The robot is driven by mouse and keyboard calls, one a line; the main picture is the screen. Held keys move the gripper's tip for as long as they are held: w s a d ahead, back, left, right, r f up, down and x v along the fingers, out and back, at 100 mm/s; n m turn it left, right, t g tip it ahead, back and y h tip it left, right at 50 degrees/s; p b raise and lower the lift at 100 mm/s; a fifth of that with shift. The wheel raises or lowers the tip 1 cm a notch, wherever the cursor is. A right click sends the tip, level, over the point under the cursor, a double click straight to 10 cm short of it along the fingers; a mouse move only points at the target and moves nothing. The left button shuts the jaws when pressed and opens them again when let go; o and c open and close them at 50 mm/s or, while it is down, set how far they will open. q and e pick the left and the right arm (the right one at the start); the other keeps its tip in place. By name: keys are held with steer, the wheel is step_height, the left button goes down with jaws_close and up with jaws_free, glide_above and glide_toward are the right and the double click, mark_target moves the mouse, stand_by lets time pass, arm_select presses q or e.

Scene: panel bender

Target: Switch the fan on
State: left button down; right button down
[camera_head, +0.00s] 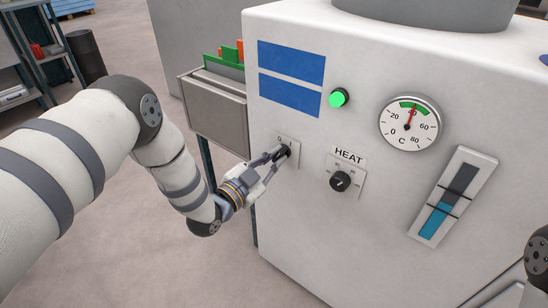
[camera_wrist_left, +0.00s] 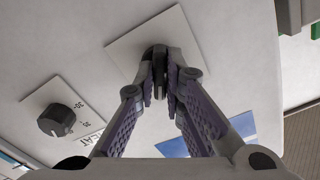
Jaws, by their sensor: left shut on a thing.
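A small light plate (camera_head: 293,158) with a dark knob (camera_wrist_left: 159,56) sits on the front of the pale machine (camera_head: 340,240), left of the HEAT dial. My left gripper (camera_head: 283,153) has its fingers closed around this knob. The left wrist view shows both fingertips (camera_wrist_left: 160,85) against the knob's sides. Most of the plate's lettering is hidden behind the gripper; a 0 shows at its top left in the head view. I cannot read a fan label. My right gripper is out of view.
The HEAT dial (camera_head: 340,181) is close to the right of the plate; it also shows in the left wrist view (camera_wrist_left: 56,120). A lit green lamp (camera_head: 339,98), a round gauge (camera_head: 410,123) and a blue level indicator (camera_head: 436,222) share the panel. A grey folder box (camera_head: 212,112) hangs at left.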

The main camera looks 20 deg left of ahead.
arm_select(q)
steer(key=shift+m, duration=0.3)
steer(key=c, duration=1.7)
jaws_free()
steer(key=v, duration=1.2)
